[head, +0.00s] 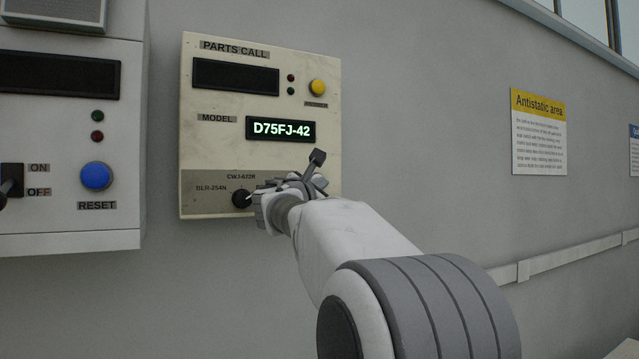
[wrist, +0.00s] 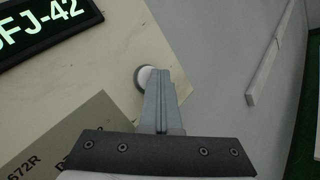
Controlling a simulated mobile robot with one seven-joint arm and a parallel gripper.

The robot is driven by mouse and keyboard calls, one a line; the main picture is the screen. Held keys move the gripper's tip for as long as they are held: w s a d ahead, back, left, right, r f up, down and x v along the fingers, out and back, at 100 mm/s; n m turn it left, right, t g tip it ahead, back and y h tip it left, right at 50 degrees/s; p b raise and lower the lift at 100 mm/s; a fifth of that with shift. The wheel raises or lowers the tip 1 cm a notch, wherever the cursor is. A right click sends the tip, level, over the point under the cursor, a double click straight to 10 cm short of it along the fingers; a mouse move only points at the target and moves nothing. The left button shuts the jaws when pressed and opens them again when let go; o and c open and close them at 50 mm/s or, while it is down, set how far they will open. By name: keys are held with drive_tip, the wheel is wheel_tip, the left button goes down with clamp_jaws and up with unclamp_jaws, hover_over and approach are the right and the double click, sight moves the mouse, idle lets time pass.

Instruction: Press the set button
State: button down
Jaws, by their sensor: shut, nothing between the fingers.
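The cream PARTS CALL panel (head: 225,130) hangs on the wall, with a lit MODEL display (head: 281,129) reading D75FJ-42. In the wrist view, a round whitish button (wrist: 144,76) in a dark ring sits below and right of the display (wrist: 38,25). No label on this button is readable. My gripper (wrist: 161,72) is shut and empty, its fingertips overlapping the button's right side; I cannot tell whether they touch it. In the head view, my gripper (head: 305,184) is in front of the panel's lower right and hides the button.
A black selector knob (head: 241,199) is left of my gripper. A yellow button (head: 317,87) is at the panel's upper right. A white box (head: 60,225) with a blue RESET button (head: 96,176) is at left. The wall right of the panel is clear up to an Antistatic sign (head: 539,140).

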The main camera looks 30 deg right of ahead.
drive_tip(key=shift+s+a+b, duration=0.1)
drive_tip(key=shift+s+b, duration=0.3)
drive_tip(key=shift+s, duration=0.35)
drive_tip(key=shift+s, duration=0.1)
drive_tip(key=s+b, duration=0.2)
drive_tip(key=s, duration=0.2)
drive_tip(key=shift+s+a, duration=0.1)
drive_tip(key=shift+s, duration=0.3)
